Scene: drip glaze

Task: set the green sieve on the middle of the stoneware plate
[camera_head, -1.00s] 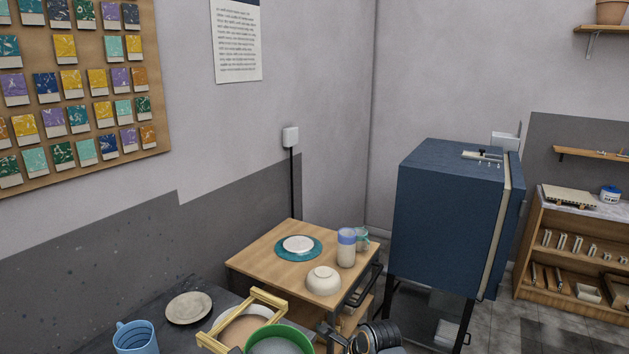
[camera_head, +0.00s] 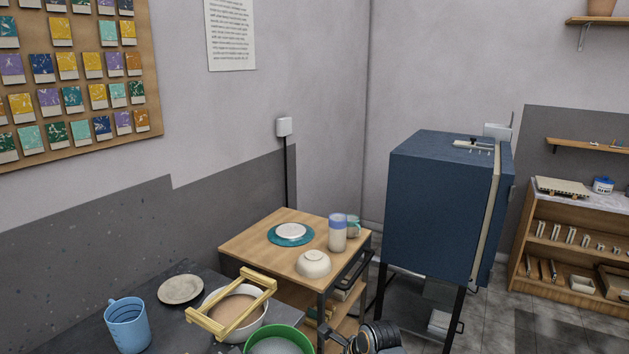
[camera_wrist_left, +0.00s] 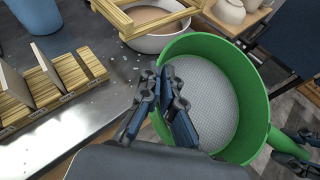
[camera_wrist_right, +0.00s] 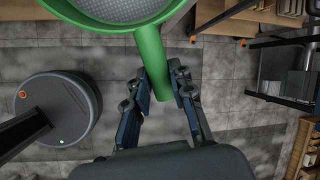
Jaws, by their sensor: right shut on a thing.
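The green sieve (camera_head: 278,341) is at the bottom of the head view, partly cut off. It has a grey mesh (camera_wrist_left: 207,100) and a green rim in the left wrist view. My right gripper (camera_wrist_right: 160,72) is shut on its green handle (camera_wrist_right: 151,48) and holds it near the bench edge. My left gripper (camera_wrist_left: 160,75) looks shut, with its fingertips close together; it overlaps the sieve's near rim in view, and I cannot tell if they touch. The stoneware plate (camera_head: 181,290), beige and bare, lies on the dark bench, left of the white bowl.
A white bowl (camera_head: 256,329) carries a wooden frame (camera_head: 272,279) between sieve and plate. A blue mug (camera_head: 128,325) stands left of the plate. A wooden cart (camera_head: 262,257) holds a teal disc, a bowl and a cup. Wooden racks with tiles (camera_wrist_left: 50,85) are on the bench.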

